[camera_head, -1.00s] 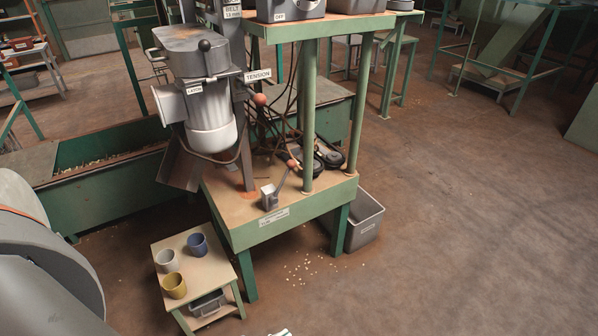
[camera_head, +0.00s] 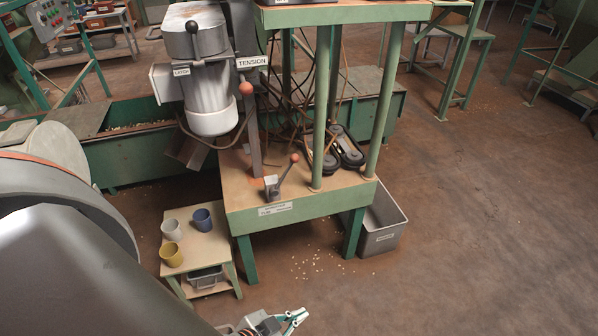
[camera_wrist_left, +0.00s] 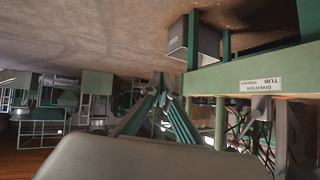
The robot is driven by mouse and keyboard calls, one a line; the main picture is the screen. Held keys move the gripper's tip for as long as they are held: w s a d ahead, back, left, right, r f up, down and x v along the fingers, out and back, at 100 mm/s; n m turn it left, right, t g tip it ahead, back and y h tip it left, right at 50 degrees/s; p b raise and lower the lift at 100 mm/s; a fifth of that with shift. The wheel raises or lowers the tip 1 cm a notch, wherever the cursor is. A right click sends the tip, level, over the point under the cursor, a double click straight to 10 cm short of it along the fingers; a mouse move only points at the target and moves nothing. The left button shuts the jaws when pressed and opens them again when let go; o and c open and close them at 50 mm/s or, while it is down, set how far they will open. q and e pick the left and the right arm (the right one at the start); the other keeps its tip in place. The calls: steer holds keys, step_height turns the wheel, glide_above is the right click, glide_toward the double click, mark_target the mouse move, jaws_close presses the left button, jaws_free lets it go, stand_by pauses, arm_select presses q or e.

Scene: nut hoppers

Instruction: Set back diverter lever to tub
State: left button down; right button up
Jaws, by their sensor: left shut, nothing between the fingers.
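The diverter lever (camera_head: 284,174) stands on a small grey block near the front edge of the green-legged bench (camera_head: 240,207). Its red ball knob leans up and to the right of the block. A white label (camera_head: 275,209) sits on the bench's front edge; in the left wrist view the label (camera_wrist_left: 259,84) appears upside down and reads DIVERTER and TUB. My left gripper (camera_head: 298,317) is at the bottom edge of the head view, well in front of the bench and apart from the lever. Its fingers (camera_wrist_left: 163,82) are shut and empty. My right gripper is not in view.
A low stand (camera_head: 206,246) with white, blue and yellow cups is left of the bench. A grey tub (camera_head: 381,238) is on the floor at its right. The tension lever's red knob (camera_head: 246,88) is above. Floor in front is clear except scattered nuts.

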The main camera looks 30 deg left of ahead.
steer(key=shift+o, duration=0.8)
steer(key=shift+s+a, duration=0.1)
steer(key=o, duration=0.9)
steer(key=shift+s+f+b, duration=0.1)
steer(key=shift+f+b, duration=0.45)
arm_select(q)
steer(key=w+a+r+m+t+y, duration=0.1)
steer(key=w+a+r+m, duration=0.3)
steer(key=w, duration=0.4)
steer(key=w+a+r+m+t+y, duration=0.1)
steer(key=w+a+r+m+y, duration=0.3)
steer(key=w+a, duration=0.3)
steer(key=w+a+r+m+t+y, duration=0.1)
steer(key=w+a+r+m+y, duration=0.2)
steer(key=w, duration=0.7)
step_height(320, 180, up, 3)
steer(key=a+m, duration=0.2)
steer(key=m, duration=0.1)
steer(key=shift+w+a+r+b, duration=0.15)
steer(key=shift+w+a+b, duration=0.15)
steer(key=shift+a+b, duration=0.1)
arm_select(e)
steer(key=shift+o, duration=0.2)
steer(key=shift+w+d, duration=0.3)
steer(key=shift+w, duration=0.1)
